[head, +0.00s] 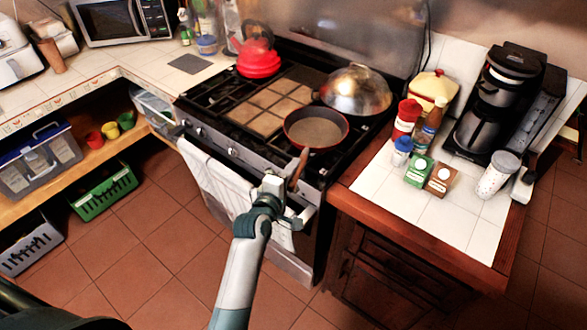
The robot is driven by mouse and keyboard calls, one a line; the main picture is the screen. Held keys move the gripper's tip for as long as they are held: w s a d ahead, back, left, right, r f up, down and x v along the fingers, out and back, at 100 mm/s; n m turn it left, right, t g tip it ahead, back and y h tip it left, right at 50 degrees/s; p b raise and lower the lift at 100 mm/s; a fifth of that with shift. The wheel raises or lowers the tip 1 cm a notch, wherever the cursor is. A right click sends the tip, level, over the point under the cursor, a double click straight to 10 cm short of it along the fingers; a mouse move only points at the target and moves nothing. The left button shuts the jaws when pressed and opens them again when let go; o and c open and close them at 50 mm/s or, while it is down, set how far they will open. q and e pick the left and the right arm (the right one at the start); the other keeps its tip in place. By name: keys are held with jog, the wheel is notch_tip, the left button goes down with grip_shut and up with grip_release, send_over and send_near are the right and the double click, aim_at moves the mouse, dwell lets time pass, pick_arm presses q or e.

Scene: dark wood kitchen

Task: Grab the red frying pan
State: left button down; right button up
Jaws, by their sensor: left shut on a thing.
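The red frying pan (317,128) sits on the front right of the stove, with a red outer wall and a greyish inside. Its brown handle (298,170) points toward me past the stove's front edge. My left gripper (287,190) is at the handle's near end and is shut on it. The fingers and part of the handle end overlap, so the exact contact is partly hidden. My right gripper is not in view.
A domed metal lid (355,90) stands right behind the pan, and a red kettle (258,55) is at the back left. The right counter holds bottles, small boxes (441,179) and a coffee maker (492,105). A towel (215,180) hangs on the oven front.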

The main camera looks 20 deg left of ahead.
pick_arm(q)
notch_tip(320, 180, up, 8)
jog(key=p, duration=0.5)
dwell(0.4)
